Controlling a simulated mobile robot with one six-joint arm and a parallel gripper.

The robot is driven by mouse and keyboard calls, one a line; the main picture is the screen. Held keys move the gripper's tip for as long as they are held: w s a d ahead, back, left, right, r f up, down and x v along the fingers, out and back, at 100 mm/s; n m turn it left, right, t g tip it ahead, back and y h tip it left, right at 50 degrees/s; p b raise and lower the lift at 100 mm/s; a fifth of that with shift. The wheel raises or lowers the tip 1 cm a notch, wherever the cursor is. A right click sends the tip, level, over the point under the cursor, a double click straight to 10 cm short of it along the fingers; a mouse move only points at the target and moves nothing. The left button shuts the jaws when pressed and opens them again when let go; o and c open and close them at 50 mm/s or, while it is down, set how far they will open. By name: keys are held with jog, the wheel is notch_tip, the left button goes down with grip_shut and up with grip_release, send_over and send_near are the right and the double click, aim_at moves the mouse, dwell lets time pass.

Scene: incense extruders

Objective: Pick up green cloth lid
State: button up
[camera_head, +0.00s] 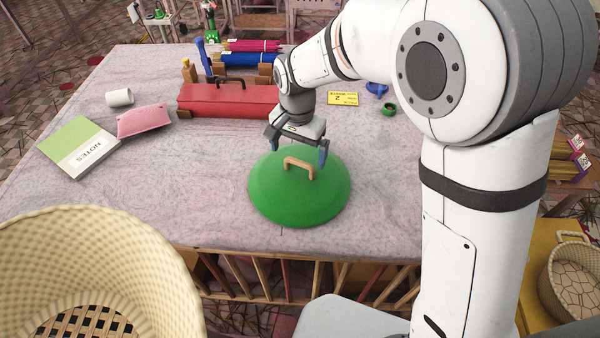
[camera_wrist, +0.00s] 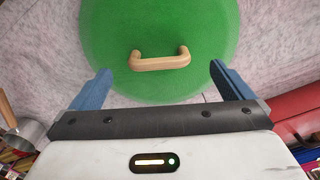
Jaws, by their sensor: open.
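The green cloth lid (camera_head: 290,205) is a round dome with a tan arched handle (camera_head: 299,165) on top. It lies on the table near its front edge. My gripper (camera_head: 299,152) is above the far part of the lid, close to the handle. Its blue fingers are wide apart with nothing between them. In the wrist view the green lid (camera_wrist: 120,35) fills the upper middle. Its handle (camera_wrist: 160,63) lies crosswise, just ahead of the gap between my fingertips (camera_wrist: 160,75).
A red toolbox (camera_head: 225,100) stands behind the lid. A green notebook (camera_head: 80,147), a pink object (camera_head: 143,120) and a white cup (camera_head: 119,97) are at left. A yellow card (camera_head: 343,98) lies at right. A woven basket (camera_head: 95,260) is in front of the table.

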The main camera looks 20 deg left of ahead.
aim_at(299, 161)
jog(key=f, duration=0.3)
jog(key=f+p, duration=0.1)
jog(key=f, duration=0.1)
jog(key=shift+w+d+f, duration=0.1)
jog(key=shift+w+f, duration=0.15)
jog(key=shift+f, duration=0.1)
jog(key=c, duration=1.3)
